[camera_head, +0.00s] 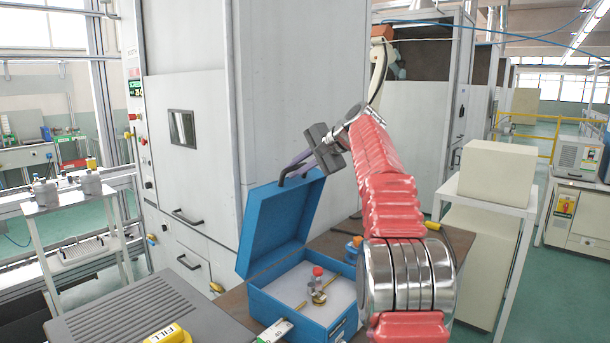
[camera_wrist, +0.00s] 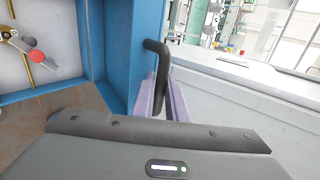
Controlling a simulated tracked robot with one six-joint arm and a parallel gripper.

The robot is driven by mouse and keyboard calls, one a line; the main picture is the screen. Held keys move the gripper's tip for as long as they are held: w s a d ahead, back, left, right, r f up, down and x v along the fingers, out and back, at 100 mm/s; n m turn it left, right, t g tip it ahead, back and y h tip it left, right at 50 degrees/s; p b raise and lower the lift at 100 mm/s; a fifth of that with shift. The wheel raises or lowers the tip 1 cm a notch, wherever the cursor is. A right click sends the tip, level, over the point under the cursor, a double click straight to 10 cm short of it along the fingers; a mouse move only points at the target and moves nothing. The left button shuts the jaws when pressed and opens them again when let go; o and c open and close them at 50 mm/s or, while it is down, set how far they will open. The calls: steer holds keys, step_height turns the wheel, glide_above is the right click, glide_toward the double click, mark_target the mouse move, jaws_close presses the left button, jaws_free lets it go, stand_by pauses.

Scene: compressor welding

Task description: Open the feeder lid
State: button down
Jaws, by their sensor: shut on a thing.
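The feeder is a blue box (camera_head: 300,320) in the head view, with its blue lid (camera_head: 285,215) standing raised at the back left. A pale inside floor with a red-topped brass fitting (camera_head: 317,285) shows in the box. A dark bar handle (camera_head: 296,168) is at the lid's top edge and also shows in the wrist view (camera_wrist: 158,50). My gripper (camera_head: 305,158) is at the lid's top edge. In the wrist view its pale purple fingers (camera_wrist: 163,100) are shut on the handle.
A tall grey-white cabinet (camera_head: 190,90) stands close behind the lid. A dark ribbed surface (camera_head: 150,310) lies left of the box, with a yellow-labelled item (camera_head: 167,335) at its front. A pale block (camera_head: 497,172) stands on a white stand at right.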

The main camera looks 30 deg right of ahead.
steer(key=shift+w+a, duration=0.55)
steer(key=shift+w, duration=0.15)
steer(key=c, duration=2.2)
jaws_free()
steer(key=shift+o, duration=1.4)
steer(key=shift+d+r, duration=0.1)
steer(key=shift+d, duration=0.1)
steer(key=v, duration=1.3)
steer(key=shift+s+r, duration=0.25)
steer(key=shift+r, duration=0.05)
